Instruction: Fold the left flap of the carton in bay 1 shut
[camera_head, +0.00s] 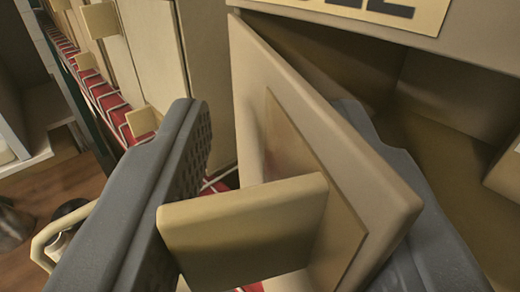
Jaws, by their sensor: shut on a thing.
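A tan carton (470,55) fills the right side, with its dark inside open to view. Its flap (275,75) stands swung out from the opening, edge towards me. A thick tan tab (245,225) sticks out from a square plate on the flap's left face. My gripper (275,125) is shut on the flap: the grey left finger is at the tab's free end, and the right finger is behind the flap, partly hidden by it. Part of a label with dark letters (390,10) shows at the top; I cannot read a bay number.
More tan panels with small tabs (142,121) stand at the upper left, along a red strip with white wire (95,85). A cream loop handle (50,230) and a dark round object lie at the lower left, above wooden floor (60,180).

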